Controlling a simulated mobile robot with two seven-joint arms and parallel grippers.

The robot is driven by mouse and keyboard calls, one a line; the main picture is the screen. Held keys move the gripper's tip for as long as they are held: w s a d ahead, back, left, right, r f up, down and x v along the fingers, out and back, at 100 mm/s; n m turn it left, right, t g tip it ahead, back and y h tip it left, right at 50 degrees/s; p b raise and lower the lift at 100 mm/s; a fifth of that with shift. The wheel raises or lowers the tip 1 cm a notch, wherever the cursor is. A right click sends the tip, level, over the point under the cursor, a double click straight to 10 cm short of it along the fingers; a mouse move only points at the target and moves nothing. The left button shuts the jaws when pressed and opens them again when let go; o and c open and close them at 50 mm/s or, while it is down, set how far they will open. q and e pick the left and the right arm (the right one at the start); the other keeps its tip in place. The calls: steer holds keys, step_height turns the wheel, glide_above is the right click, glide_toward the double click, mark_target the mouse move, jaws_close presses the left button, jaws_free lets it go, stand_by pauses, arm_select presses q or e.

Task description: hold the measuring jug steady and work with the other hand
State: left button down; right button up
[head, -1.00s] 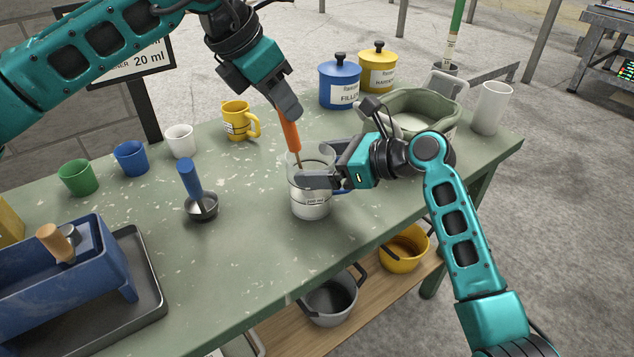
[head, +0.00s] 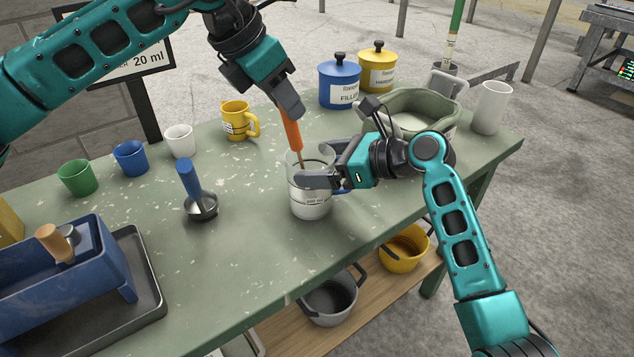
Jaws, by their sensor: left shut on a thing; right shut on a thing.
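The clear measuring jug (head: 311,207) stands upright on the green table, with pale contents in it. My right gripper (head: 318,178) is shut on the jug near its upper part, coming from the right, and hides part of its rim and wall. My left gripper (head: 290,110) is above the jug and shut on an orange-handled tool (head: 293,135). The tool points down and its thin shaft reaches into the jug. Its lower end is hidden inside the jug.
The table (head: 250,265) is clear in front of the jug. A blue-handled tool (head: 191,180) stands to the left, and a yellow mug (head: 238,121) behind. A green tub (head: 418,105) and blue canister (head: 339,82) stand behind right. A blue box (head: 60,275) sits front left.

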steer(key=shift+f, duration=0.2)
arm_select(q)
step_height(320, 180, up, 13)
steer(key=s+a, duration=0.1)
steer(key=a, duration=0.1)
steer(key=shift+s+f, duration=0.2)
steer(key=shift+s, duration=0.05)
stand_by(0.8)
stand_by(0.5)
step_height(320, 180, up, 5)
stand_by(0.6)
steer(key=shift+w, duration=0.1)
arm_select(e)
steer(key=o, duration=0.9)
steer(key=shift+r, duration=0.1)
